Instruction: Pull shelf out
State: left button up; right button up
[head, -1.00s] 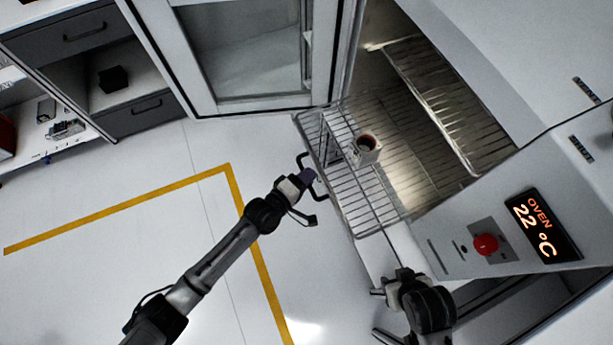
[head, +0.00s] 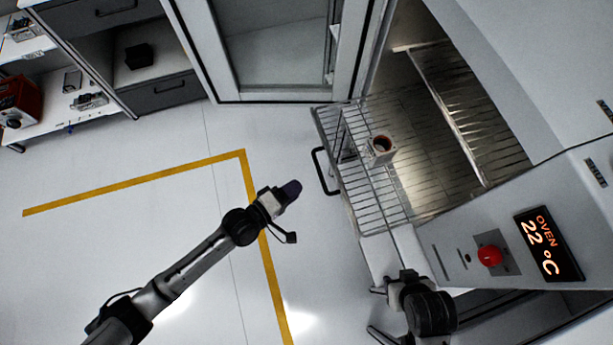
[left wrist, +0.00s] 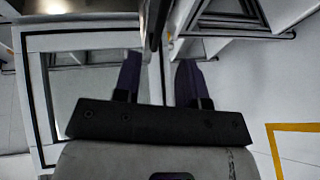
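The wire shelf (head: 372,205) sticks out of the open oven toward the left. Its black handle (head: 319,172) is at the shelf's front edge. A small pale block with a round brown-rimmed hole (head: 381,150) sits on the shelf. My left gripper (head: 295,187) is to the left of the handle, apart from it. In the left wrist view its two purple fingers (left wrist: 158,80) are spread with nothing held between them. My right gripper (head: 383,289) is below the shelf, in front of the oven's lower part; its finger state is unclear.
The oven door (head: 280,55) stands open behind the shelf. The oven panel has a red knob (head: 489,255) and a display (head: 549,245) reading 22 °C. A cabinet with drawers (head: 165,92) stands at the upper left. The floor with yellow tape (head: 140,185) is clear.

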pick_arm(q)
jog(key=v, duration=0.3)
jog(key=shift+s+a+r, duration=0.1)
jog(key=shift+s+a, duration=0.15)
jog(key=shift+a, duration=0.05)
dwell(0.5)
